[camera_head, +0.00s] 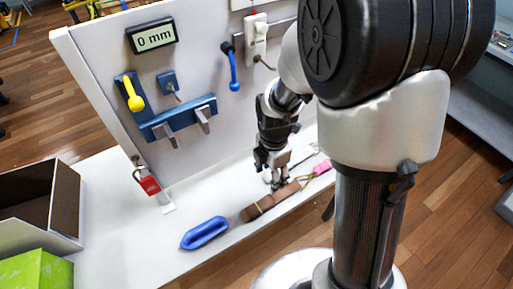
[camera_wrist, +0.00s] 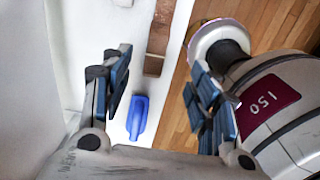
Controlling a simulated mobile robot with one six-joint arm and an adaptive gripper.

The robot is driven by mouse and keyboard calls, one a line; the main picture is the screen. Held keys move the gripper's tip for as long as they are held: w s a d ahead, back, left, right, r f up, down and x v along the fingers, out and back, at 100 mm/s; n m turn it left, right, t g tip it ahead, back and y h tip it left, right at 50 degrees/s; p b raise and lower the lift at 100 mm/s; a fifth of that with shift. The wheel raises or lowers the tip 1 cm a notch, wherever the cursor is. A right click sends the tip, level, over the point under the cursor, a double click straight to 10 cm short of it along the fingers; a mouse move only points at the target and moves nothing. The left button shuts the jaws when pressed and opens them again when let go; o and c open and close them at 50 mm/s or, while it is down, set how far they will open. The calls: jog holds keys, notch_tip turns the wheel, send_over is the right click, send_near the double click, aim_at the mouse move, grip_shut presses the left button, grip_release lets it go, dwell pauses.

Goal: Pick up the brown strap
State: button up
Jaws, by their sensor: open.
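The brown strap (camera_head: 258,208) lies as a rolled or folded length near the front edge of the white shelf. It also shows at the top of the wrist view (camera_wrist: 154,65), running along the shelf edge. My gripper (camera_head: 279,186) points down at the strap's right part and hides some of it. In the wrist view my gripper (camera_wrist: 157,78) is open, with blue-padded fingers apart and nothing held. The strap's near end shows in the gap between the fingers. I cannot tell whether the fingertips touch it.
A blue oval object (camera_head: 205,233) lies left of the strap. A pink-handled tool (camera_head: 321,168) lies to its right. The upright panel (camera_head: 200,70) behind carries a yellow tool, a blue tool and a 0 mm display (camera_head: 152,36). A red padlock (camera_head: 150,185) hangs at the panel's lower left.

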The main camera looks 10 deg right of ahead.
jog(key=b, duration=0.4)
send_near(267, 201)
notch_tip(267, 201, down, 5)
jog(key=shift+d+f, duration=0.1)
jog(key=shift+d, duration=0.05)
jog(key=f+b, duration=0.2)
jog(key=f, duration=0.3)
jog(key=shift+a+b, duration=0.2)
jog(key=shift+b, duration=0.15)
grip_shut()
jog(key=shift+r, duration=0.2)
